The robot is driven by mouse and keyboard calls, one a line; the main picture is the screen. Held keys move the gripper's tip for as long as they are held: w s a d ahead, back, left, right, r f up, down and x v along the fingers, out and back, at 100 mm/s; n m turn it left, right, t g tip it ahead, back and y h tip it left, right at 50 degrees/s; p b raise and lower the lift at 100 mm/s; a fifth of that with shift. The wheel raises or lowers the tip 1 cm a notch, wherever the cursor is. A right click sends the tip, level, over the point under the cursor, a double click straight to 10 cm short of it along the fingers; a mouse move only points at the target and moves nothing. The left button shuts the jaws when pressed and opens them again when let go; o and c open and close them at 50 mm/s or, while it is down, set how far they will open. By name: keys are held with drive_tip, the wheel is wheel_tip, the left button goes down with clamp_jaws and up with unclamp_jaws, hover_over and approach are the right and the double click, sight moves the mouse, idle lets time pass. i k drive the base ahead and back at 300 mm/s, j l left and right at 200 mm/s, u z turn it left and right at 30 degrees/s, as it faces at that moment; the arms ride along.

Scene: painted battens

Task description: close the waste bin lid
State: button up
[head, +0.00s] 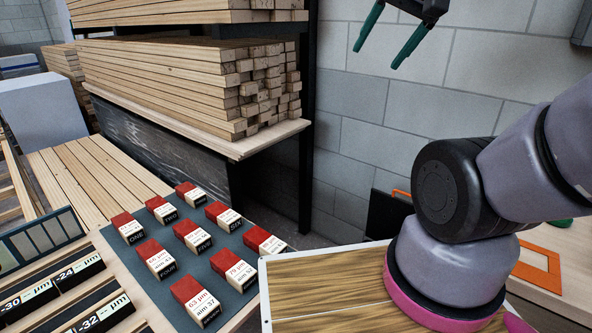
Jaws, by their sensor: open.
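My gripper (376,58) is at the top of the head view, in front of the grey block wall. Its two dark green fingers are spread apart with nothing between them. No waste bin or lid can be made out for sure. A black upright panel-like object (387,215) with an orange strip on top stands low by the wall, partly hidden behind my arm. I cannot tell whether it belongs to the bin. My gripper is well above it and apart from it.
A rack of stacked battens (180,85) fills the upper left. Several red and cream labelled blocks (201,301) stand on a dark mat at the lower left. A wooden board (325,290) lies below my arm. An orange frame (540,268) lies on the right-hand tabletop.

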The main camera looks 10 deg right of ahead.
sight(387, 213)
drive_tip(key=k+j, duration=0.55)
drive_tip(key=k, duration=0.3)
drive_tip(key=z, duration=0.9)
drive_tip(key=i, duration=0.9)
